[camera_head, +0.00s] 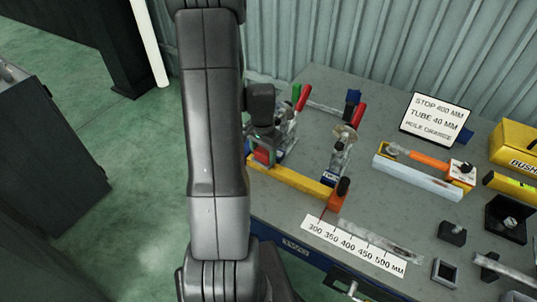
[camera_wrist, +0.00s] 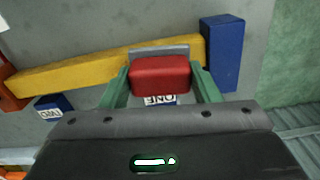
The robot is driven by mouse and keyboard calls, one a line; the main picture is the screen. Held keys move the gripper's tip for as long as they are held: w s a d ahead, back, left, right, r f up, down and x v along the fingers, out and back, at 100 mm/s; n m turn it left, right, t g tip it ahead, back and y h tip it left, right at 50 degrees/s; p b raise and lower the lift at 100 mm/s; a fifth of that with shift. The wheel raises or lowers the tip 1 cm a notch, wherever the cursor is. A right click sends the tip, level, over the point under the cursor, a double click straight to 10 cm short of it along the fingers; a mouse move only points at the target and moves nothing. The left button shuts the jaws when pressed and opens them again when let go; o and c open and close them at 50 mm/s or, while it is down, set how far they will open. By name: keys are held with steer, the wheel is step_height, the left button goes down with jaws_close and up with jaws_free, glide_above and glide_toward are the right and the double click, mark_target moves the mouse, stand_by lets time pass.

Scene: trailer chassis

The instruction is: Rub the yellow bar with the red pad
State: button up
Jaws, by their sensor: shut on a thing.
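The yellow bar (camera_head: 300,183) lies along the bench's near left edge, and it crosses the wrist view (camera_wrist: 85,70). My gripper (camera_wrist: 162,78) is shut on the red pad (camera_wrist: 160,76), with a green finger at each side of it. The pad has a grey strip along its far side, which overlaps the bar in the wrist view near the blue block. I cannot tell whether it touches the bar. In the head view the pad (camera_head: 262,156) shows under my gripper at the bar's left end, partly hidden by my arm.
A blue block (camera_wrist: 221,55) stands at the bar's end beside the pad. An orange stop (camera_head: 338,197) is at the other end. Toggle clamps (camera_head: 341,150) with red handles stand behind the bar. A white scale (camera_head: 355,246) lies in front. A labelled "TWO" block (camera_wrist: 52,108) sits nearby.

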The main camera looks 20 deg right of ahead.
steer(key=shift+w+a, duration=0.85)
steer(key=shift+w, duration=0.2)
steer(key=shift+w+a+r, duration=0.1)
steer(key=shift+w+r, duration=0.05)
steer(key=shift+w, duration=0.05)
steer(key=shift+c, duration=0.4)
steer(key=shift+r, duration=0.1)
steer(key=shift+c, duration=1.5)
steer(key=shift+s+d+b, duration=0.4)
steer(key=shift+s+d, duration=0.05)
steer(key=shift+s, duration=0.2)
steer(key=shift+s+d+b, duration=0.25)
steer(key=shift+s+d, duration=0.65)
steer(key=shift+s, duration=0.2)
steer(key=shift+s+d+b, duration=0.25)
steer(key=shift+s+d, duration=0.65)
steer(key=shift+s, duration=0.2)
steer(key=shift+s+d, duration=1)
steer(key=shift+s, duration=0.1)
